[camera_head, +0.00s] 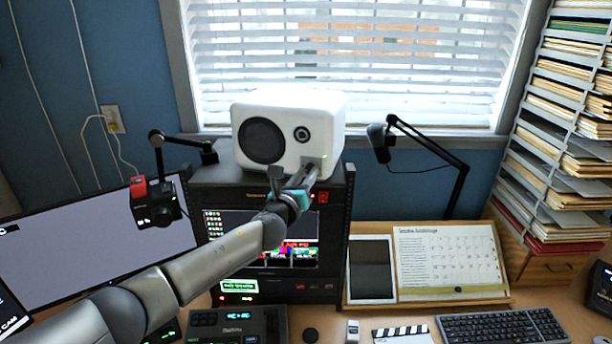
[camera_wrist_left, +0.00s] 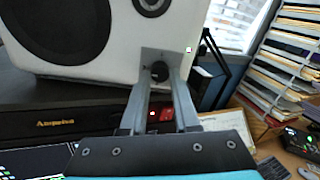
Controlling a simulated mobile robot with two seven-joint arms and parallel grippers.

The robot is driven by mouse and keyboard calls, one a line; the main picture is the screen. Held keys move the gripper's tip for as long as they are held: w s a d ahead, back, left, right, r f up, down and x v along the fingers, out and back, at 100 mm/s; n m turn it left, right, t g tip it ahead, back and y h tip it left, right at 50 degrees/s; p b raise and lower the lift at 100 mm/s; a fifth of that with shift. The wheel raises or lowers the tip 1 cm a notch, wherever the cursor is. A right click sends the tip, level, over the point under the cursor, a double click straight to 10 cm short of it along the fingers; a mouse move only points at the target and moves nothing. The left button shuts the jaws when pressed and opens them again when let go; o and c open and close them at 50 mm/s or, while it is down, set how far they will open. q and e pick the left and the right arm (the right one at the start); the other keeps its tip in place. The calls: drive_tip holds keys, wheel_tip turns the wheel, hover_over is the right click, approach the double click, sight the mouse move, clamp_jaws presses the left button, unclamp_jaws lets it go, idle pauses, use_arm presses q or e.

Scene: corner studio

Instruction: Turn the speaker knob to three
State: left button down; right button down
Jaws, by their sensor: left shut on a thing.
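The white speaker (camera_head: 331,121) stands on the black equipment rack below the window. It has a large dark cone and a smaller round driver on its front. My left gripper (camera_head: 314,168) reaches up to the lower right of the speaker's front. In the left wrist view the black speaker knob (camera_wrist_left: 160,71) sits on a grey plate, with the fingers of my left gripper (camera_wrist_left: 158,80) shut on it from both sides. The knob's pointer and any numbers are too small to read. In the head view my gripper hides the knob. My right gripper is not in view.
The black rack (camera_head: 337,215) carries the speaker. A black camera (camera_head: 156,205) on an arm hangs at left, and a microphone (camera_head: 378,142) on a boom stands at right. Paper shelves (camera_head: 560,130) rise at far right. A keyboard (camera_head: 500,328) lies on the desk.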

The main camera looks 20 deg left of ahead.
use_arm(q)
drive_tip(key=shift+m, duration=0.4)
drive_tip(key=c, duration=0.7)
unclamp_jaws()
drive_tip(key=shift+o, duration=0.2)
drive_tip(key=shift+s, duration=0.15)
drive_tip(key=s+b, duration=0.1)
drive_tip(key=s, duration=1.4)
drive_tip(key=shift+a, duration=0.4)
